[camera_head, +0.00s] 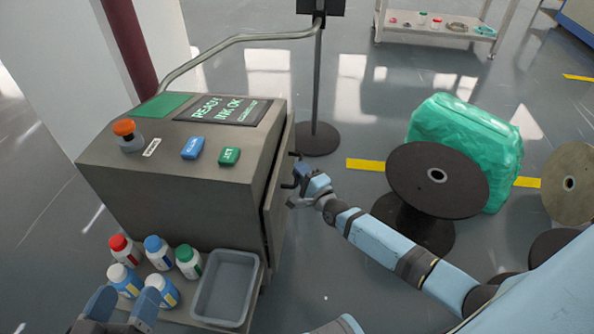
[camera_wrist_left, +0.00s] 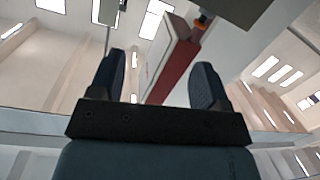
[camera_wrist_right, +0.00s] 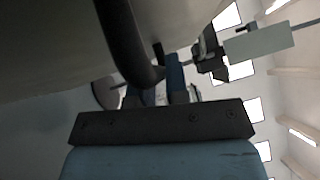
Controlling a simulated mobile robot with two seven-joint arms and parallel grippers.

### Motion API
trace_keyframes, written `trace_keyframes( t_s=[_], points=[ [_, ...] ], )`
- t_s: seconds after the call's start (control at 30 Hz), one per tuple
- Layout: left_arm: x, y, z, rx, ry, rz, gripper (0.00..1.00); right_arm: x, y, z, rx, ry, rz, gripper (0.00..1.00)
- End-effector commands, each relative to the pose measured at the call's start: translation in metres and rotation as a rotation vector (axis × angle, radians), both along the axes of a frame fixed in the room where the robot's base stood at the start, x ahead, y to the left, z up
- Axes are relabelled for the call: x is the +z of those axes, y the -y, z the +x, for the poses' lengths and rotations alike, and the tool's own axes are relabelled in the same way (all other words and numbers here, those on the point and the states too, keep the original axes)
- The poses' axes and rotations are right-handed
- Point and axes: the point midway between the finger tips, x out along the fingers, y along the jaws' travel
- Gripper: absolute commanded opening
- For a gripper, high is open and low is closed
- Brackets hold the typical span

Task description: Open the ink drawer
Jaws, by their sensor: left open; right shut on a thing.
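The grey machine cabinet (camera_head: 170,200) stands at left in the head view. On its right side is the drawer front (camera_head: 276,185), with a dark gap between it and the body. My right gripper (camera_head: 296,186) is beside this front, shut on its dark handle. In the right wrist view the curved dark handle (camera_wrist_right: 128,45) runs down to the fingers of my right gripper (camera_wrist_right: 160,88), which partly hide the grip. My left gripper (camera_head: 123,308) is open and empty at the lower left, near the bottles. Its spread fingers also show in the left wrist view (camera_wrist_left: 160,85).
Several capped bottles (camera_head: 160,252) and a grey tray (camera_head: 224,288) stand on the shelf at the cabinet's front. A black spool (camera_head: 438,178) and a green wrapped bundle (camera_head: 480,130) are to the right. A stand base (camera_head: 316,139) is behind. Some floor right of the drawer is clear.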

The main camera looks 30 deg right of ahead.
Motion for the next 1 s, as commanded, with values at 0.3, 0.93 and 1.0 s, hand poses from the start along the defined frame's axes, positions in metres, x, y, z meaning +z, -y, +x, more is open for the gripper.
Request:
trace_keyframes(
  t_s=[0.3,0.93,1.0],
  points=[
    [0.015,-0.001,0.001,0.014,0.035,-0.02,0.7,0.001,0.055,-0.042,0.001,-0.004,-0.007,0.0],
    [0.047,-0.002,0.002,0.047,0.121,-0.074,0.7,0.001,0.187,-0.142,0.001,-0.004,-0.005,0.0],
    [0.049,-0.003,0.002,0.05,0.131,-0.08,0.7,0.001,0.197,-0.149,0.001,-0.003,-0.004,0.0]
  ],
)
